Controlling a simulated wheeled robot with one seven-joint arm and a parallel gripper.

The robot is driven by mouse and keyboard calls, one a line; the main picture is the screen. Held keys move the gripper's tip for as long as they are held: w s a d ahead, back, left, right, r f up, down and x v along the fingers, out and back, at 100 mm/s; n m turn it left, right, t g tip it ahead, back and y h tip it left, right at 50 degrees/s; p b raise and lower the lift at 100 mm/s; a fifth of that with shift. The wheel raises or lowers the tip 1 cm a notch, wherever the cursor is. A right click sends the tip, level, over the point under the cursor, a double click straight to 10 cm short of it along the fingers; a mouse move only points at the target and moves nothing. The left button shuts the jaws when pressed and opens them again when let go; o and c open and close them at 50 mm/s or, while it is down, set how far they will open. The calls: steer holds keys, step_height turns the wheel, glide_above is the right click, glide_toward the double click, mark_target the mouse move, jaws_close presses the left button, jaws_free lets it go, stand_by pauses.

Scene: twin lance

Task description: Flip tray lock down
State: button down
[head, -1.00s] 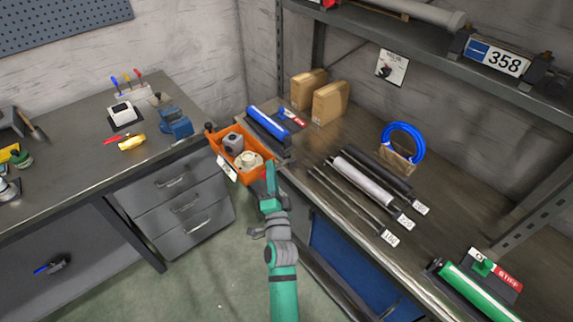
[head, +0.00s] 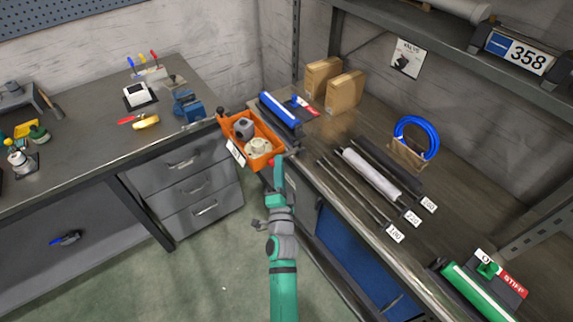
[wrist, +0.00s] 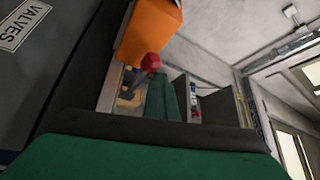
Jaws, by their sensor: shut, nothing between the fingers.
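The orange tray (head: 232,137) sits between the left desk and the right bench, with grey and cream parts in it. A small red knob (head: 271,161) shows at its near right corner; I take it as part of the lock. In the wrist view the red knob (wrist: 151,62) stands on a dark stem just below the orange tray wall (wrist: 148,32). My gripper (head: 277,163) is shut and empty, pointing up beside that corner. Its green finger (wrist: 165,98) shows close to the knob in the wrist view; I cannot tell whether they touch. The lock's base is hidden.
The right bench (head: 330,200) holds a blue roller (head: 280,110), rods and cardboard boxes (head: 345,92). The grey drawers (head: 190,185) stand to the left of my arm. A VALVES label (wrist: 24,25) shows in the wrist view. The floor by my arm is clear.

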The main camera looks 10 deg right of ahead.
steer(key=shift+s+a+f, duration=0.1)
steer(key=shift+a+f, duration=0.1)
steer(key=shift+f, duration=0.35)
steer(key=shift+s+a+f, duration=0.1)
steer(key=shift+a+f, duration=0.05)
steer(key=shift+f, duration=0.35)
steer(key=s, duration=1)
steer(key=shift+f, duration=0.3)
steer(key=s+f+n+g, duration=0.1)
steer(key=s+f+n, duration=0.25)
steer(key=s, duration=0.65)
steer(key=s+f+n+g, duration=0.2)
steer(key=s+n, duration=0.2)
steer(key=s, duration=0.5)
steer(key=s+a+r+n+g+y, duration=0.1)
steer(key=s+n, duration=0.6)
steer(key=s, duration=1.1)
step_height(320, 180, up, 2)
steer(key=shift+a+r+g, duration=0.1)
steer(key=shift+a+g, duration=0.6)
steer(key=shift+a, duration=0.5)
